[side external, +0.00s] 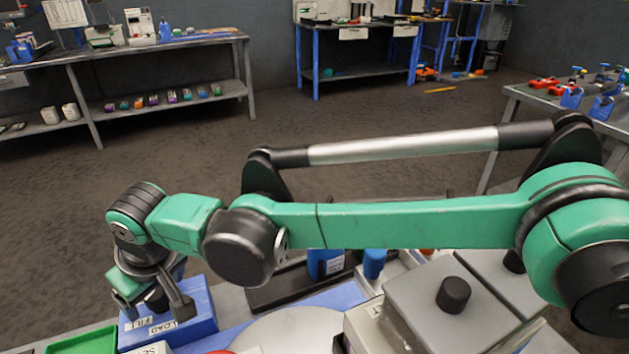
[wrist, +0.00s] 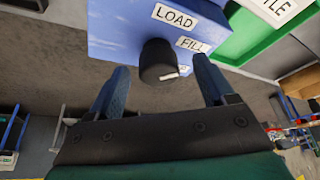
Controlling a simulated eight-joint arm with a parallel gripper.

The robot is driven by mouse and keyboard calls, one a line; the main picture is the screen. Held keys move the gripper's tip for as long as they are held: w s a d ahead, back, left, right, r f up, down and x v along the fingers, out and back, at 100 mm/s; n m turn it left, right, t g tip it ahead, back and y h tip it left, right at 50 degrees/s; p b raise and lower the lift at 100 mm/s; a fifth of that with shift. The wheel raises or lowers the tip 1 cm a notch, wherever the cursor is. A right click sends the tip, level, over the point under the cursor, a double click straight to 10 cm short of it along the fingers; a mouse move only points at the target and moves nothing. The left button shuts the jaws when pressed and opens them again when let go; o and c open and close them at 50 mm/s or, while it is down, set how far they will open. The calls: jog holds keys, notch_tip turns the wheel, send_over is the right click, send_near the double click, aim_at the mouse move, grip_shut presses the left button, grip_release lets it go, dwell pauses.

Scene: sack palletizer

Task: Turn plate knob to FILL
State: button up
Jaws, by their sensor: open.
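The plate knob is a round black knob (wrist: 158,58) on a blue box (wrist: 112,25). It carries a white mark on its lower right in the wrist view. White labels LOAD (wrist: 175,17) and FILL (wrist: 193,45) sit on the box beside it. My gripper (wrist: 161,66) is open, one finger on each side of the knob with gaps showing; I cannot tell whether the knob lies fully between the fingertips. In the side view the blue box (side external: 203,308) stands at lower left under my gripper (side external: 153,306), which partly hides the knob.
A green tray (side external: 80,343) lies left of the blue box; it also shows at upper right in the wrist view (wrist: 232,48). A grey box with a black knob (side external: 453,295) stands to the right. A pale round plate (side external: 290,330) lies between. Benches stand at the back.

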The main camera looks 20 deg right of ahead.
jog(key=shift+w+f, duration=0.15)
jog(key=shift+f, duration=0.15)
grip_shut()
jog(key=shift+m+t+h, duration=0.3)
jog(key=shift+m+h, duration=0.3)
jog(key=shift+m, duration=0.9)
grip_release()
jog(key=shift+r, duration=0.1)
jog(key=shift+v, duration=2.75)
